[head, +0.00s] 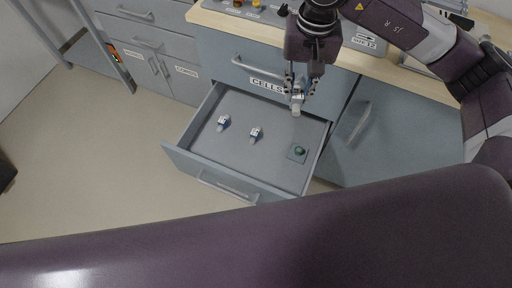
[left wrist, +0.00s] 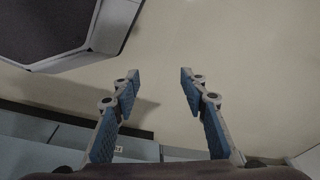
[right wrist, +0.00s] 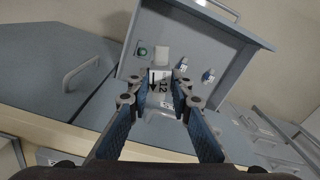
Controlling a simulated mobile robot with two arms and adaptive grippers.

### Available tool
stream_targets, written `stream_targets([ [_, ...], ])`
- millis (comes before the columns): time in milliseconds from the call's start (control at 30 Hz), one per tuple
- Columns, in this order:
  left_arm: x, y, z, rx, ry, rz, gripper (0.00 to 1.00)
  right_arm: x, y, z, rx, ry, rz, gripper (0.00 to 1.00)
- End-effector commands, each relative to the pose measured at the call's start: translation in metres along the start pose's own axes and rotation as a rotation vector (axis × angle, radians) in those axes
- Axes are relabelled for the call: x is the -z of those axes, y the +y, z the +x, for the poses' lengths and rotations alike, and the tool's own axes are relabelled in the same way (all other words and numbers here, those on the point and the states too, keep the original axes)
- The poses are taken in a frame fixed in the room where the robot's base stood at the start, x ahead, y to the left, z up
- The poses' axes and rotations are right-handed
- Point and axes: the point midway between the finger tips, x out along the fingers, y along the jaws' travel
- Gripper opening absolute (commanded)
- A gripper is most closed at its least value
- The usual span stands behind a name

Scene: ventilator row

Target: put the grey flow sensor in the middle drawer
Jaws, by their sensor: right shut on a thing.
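The grey flow sensor (head: 296,104) hangs below my right gripper (head: 302,88) in the head view. In the right wrist view the grey flow sensor (right wrist: 161,58) sits between the fingertips of my right gripper (right wrist: 155,85), with an arrow and a "12" on its pale side. The right gripper is shut on it, above the back right part of the open drawer (head: 240,160). The drawer front below the worktop reads "CELLS". My left gripper (left wrist: 157,78) is open and empty over bare floor in the left wrist view; the head view does not show it.
In the drawer lie two white-and-blue pieces (head: 223,123) (head: 256,134) and a green round piece (head: 299,151) on a small square at the right. A closed cabinet door (head: 385,135) stands to the right.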

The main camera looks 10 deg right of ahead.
Motion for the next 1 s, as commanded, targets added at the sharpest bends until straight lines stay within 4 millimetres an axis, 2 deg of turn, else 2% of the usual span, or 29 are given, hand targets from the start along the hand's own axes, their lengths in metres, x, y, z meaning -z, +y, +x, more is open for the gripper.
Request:
stream_targets([
  [33, 0.008, -0.001, 0.013, 0.001, 0.011, -0.002, 0.4, 0.004, -0.003, 0.024, 0.001, -0.001, 0.021, 0.0],
  [400, 0.055, -0.003, 0.006, 0.007, 0.057, -0.011, 0.4, 0.034, -0.021, 0.112, -0.003, -0.003, 0.175, 0.0],
  [600, 0.069, -0.005, -0.007, 0.01, 0.078, -0.015, 0.4, 0.047, -0.029, 0.155, -0.009, -0.006, 0.254, 0.0],
  [733, 0.073, -0.006, -0.017, 0.012, 0.088, -0.017, 0.4, 0.053, -0.033, 0.173, -0.013, -0.007, 0.29, 0.0],
  [1000, 0.076, -0.007, -0.032, 0.014, 0.098, -0.019, 0.4, 0.057, -0.036, 0.194, -0.017, -0.011, 0.323, 0.0],
])
